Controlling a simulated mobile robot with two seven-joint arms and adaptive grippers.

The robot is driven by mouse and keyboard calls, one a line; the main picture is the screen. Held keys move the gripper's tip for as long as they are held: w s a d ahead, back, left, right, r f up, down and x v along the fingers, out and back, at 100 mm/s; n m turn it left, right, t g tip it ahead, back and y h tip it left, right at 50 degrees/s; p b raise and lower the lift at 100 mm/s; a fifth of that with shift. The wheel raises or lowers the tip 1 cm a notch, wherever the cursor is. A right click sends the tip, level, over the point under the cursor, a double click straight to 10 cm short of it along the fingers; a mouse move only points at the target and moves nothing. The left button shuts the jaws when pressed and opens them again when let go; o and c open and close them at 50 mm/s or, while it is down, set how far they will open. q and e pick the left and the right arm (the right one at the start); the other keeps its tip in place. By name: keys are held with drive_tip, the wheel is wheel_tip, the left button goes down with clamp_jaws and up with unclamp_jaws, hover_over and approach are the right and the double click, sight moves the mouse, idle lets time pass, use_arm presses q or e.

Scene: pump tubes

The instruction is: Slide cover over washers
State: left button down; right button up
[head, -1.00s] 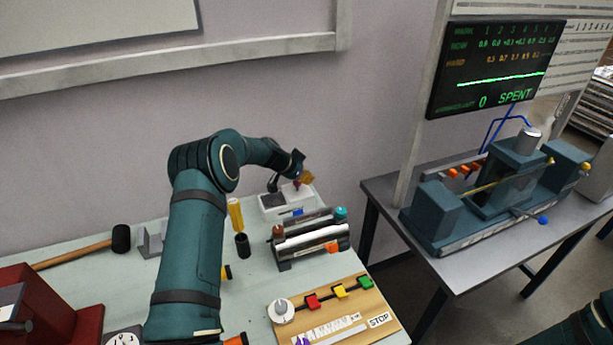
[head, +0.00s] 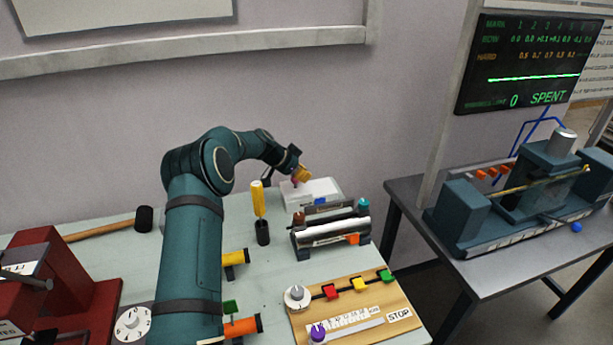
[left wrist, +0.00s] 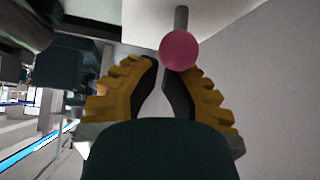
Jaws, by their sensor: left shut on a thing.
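A low white box (head: 325,189) stands at the back of the pale table, its top looking mostly white. My left gripper (head: 299,178) reaches over the left part of it from the left. In the left wrist view the yellow-ribbed fingers (left wrist: 168,88) close around a pink ball knob (left wrist: 179,50) on a grey rod. The knob also shows as a small pink spot below the fingers in the head view (head: 295,183). How the knob joins the cover is hidden. I see no washers. My right gripper is not in view.
A wooden control board (head: 352,312) is nearer. A pump bench (head: 520,235) is at right.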

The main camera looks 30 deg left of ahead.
use_arm(q)
drive_tip(key=shift+s+a+f, duration=0.1)
drive_tip(key=shift+a, duration=0.1)
drive_tip(key=shift+s+a+r, duration=0.25)
drive_tip(key=shift+r, duration=0.15)
drive_tip(key=v, duration=1.1)
drive_tip(key=shift+d, duration=0.25)
drive_tip(key=shift+w+r, duration=0.1)
